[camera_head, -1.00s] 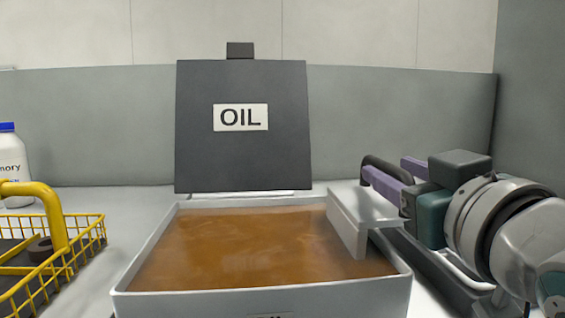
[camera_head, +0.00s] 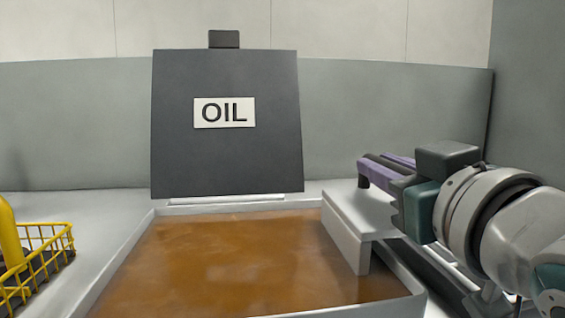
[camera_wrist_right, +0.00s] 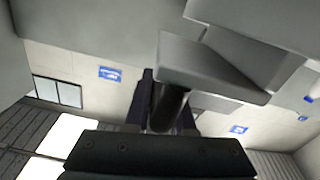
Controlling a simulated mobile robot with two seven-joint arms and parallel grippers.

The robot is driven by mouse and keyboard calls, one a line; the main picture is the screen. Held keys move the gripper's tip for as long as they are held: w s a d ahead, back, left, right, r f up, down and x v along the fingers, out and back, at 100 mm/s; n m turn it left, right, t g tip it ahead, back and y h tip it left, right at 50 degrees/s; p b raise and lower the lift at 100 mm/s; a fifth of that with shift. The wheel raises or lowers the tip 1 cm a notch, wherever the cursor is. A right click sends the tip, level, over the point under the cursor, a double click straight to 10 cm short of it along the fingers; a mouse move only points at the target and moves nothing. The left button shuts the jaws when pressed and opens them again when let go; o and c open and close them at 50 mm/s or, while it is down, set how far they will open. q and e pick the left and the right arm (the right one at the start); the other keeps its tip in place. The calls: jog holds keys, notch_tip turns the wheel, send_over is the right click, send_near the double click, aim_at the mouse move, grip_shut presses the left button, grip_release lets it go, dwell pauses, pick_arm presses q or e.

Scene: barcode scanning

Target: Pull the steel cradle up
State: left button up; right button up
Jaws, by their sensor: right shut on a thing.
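The steel cradle shows as a light grey bracket (camera_head: 350,222) over the right side of the oil tank. Its lower end meets the brown oil, and anything under the surface is hidden. My right gripper (camera_head: 382,168), with purple fingers, reaches in from the right above the bracket. It is shut on the cradle's dark handle, which the fingers mostly cover in the head view. In the right wrist view the dark round handle (camera_wrist_right: 168,108) sits between the fingers, with the grey bracket (camera_wrist_right: 205,70) beyond. My left gripper is not in view.
The oil tank (camera_head: 135,255) fills the front middle. Its dark lid (camera_head: 225,160), labelled OIL, stands upright behind it. A yellow wire basket (camera_head: 50,240) is at the left. The air above the oil is clear. A grey wall closes the back and right.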

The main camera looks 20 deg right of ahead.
grip_shut()
dwell(0.8)
notch_tip(320, 180, up, 7)
jog(key=p, duration=0.7)
jog(key=shift+p, duration=0.35)
jog(key=shift+f, duration=0.2)
jog(key=o, duration=0.5)
grip_release()
jog(key=shift+d, duration=0.1)
jog(key=shift+o, duration=0.9)
jog(key=shift+f, duration=0.15)
